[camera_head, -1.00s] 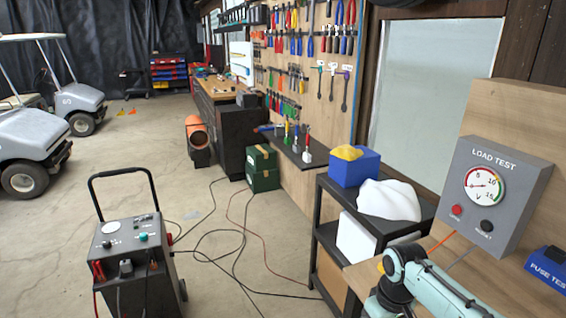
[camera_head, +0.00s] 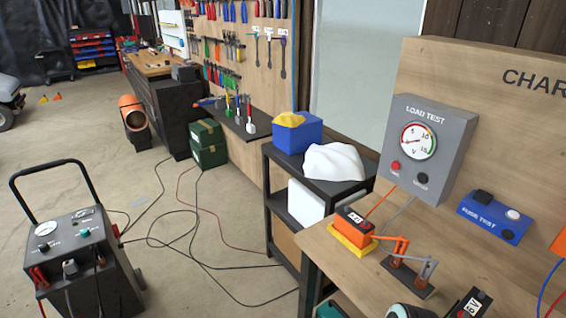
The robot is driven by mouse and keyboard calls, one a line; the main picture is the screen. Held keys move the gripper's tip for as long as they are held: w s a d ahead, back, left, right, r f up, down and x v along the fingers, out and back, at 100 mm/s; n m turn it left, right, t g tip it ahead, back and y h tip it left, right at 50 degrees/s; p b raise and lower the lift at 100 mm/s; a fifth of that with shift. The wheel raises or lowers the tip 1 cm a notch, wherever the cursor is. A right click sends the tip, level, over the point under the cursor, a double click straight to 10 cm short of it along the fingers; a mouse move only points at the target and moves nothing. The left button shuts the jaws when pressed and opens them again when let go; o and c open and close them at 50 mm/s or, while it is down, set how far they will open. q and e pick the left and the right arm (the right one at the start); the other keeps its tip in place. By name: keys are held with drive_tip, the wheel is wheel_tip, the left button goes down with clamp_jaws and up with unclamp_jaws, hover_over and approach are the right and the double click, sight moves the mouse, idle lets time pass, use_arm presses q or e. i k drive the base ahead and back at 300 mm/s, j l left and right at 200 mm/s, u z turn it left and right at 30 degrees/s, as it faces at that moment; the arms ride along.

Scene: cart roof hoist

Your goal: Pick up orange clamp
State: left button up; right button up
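The orange clamp (camera_head: 397,246) is on a small dark stand (camera_head: 408,278) on the wooden bench at the right. A similar grey clamp (camera_head: 427,268) is beside it on the same stand. An orange battery-like block (camera_head: 352,221) with a dark top sits on a yellow base (camera_head: 351,240) just left of the clamps. An orange and a grey cable run down from the tester toward the block and clamps; their far ends are hard to make out. Neither gripper shows; only small parts of my arm appear at the bottom edge.
The grey load tester (camera_head: 428,148) and blue fuse test box (camera_head: 494,217) are behind the clamps. A black labelled object (camera_head: 470,303) lies at the bench front. A dark shelf (camera_head: 268,205) stands left of the bench. A wheeled charger cart (camera_head: 75,255) and loose cables are on the floor.

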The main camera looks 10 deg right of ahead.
sight(404, 248)
drive_tip(key=z, duration=1.45)
